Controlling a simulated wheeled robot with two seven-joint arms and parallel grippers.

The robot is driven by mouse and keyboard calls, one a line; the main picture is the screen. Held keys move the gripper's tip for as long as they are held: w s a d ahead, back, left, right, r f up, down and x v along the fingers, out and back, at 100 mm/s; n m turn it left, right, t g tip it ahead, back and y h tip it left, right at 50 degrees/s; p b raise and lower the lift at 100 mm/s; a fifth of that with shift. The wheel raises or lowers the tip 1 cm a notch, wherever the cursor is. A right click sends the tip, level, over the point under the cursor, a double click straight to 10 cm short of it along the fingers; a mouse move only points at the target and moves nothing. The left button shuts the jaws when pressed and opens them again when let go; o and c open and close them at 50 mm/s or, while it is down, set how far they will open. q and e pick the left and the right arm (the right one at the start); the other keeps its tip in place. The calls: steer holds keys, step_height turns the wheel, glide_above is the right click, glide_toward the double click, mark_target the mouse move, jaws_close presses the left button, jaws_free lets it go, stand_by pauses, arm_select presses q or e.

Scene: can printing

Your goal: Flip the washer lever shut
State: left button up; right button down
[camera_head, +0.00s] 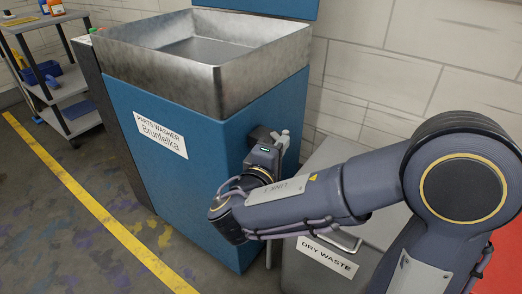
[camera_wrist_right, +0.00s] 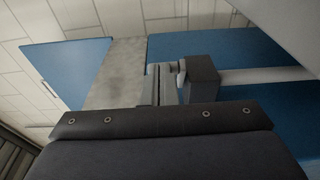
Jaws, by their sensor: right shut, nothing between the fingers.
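The parts washer (camera_head: 205,165) is a blue cabinet with an open steel basin on top and a white name label. A small dark block (camera_head: 259,133) and a light grey piece (camera_head: 283,142) stand out at its right side; they look like the lever fitting. My right gripper (camera_head: 274,143) is at this fitting, its fingers largely hidden by the wrist. In the right wrist view the dark block (camera_wrist_right: 204,80) is close beside the shut grey fingers (camera_wrist_right: 154,86). Nothing shows held. Whether they touch the lever, and the lever's exact position, I cannot tell. My left gripper is out of view.
A grey dry waste bin (camera_head: 325,262) stands right of the washer, under my right forearm. A grey shelf cart (camera_head: 75,90) with bottles and a blue bin is at the far left. A yellow line (camera_head: 95,205) crosses the open floor. A white block wall is behind.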

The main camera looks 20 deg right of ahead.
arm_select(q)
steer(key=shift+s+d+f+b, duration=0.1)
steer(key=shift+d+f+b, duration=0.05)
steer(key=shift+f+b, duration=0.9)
arm_select(e)
steer(key=shift+d, duration=1.55)
steer(key=shift+d, duration=0.1)
